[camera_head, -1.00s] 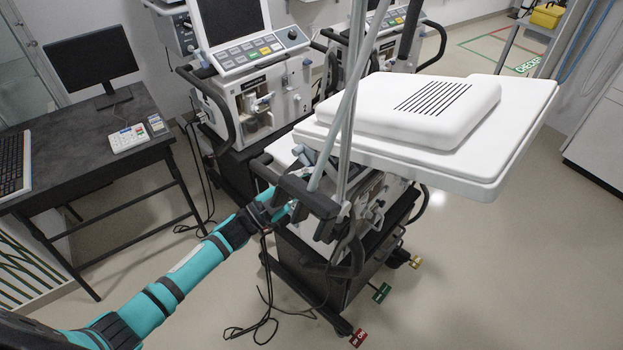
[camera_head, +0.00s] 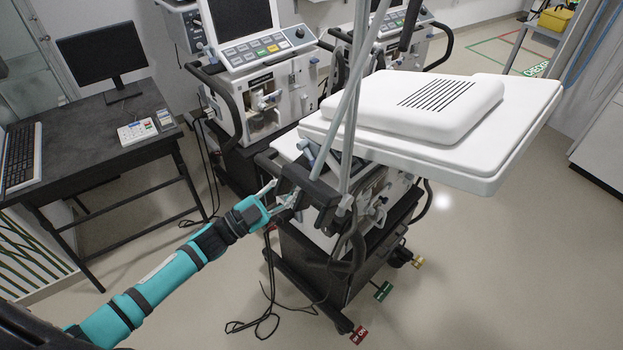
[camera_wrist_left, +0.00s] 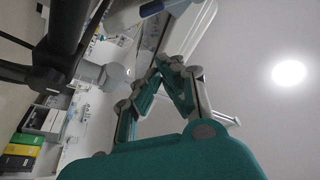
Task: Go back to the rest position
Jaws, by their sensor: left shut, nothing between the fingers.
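My left arm comes in from the lower left of the head view, teal with dark bands. My left gripper (camera_head: 277,195) is beside the dark handle bracket (camera_head: 308,192) of the nearest ventilator cart; whether it touches cannot be told. In the left wrist view the teal and grey fingers of my left gripper (camera_wrist_left: 166,64) come together at their tips with nothing between them. My right gripper is not in view.
The nearest cart carries a wide white top (camera_head: 430,120) and upright grey poles (camera_head: 348,110). A dark desk (camera_head: 85,145) with monitor (camera_head: 103,53) and keyboard (camera_head: 20,158) stands left. Another ventilator (camera_head: 265,90) stands behind. Cables lie on the floor (camera_head: 262,325); floor at right is clear.

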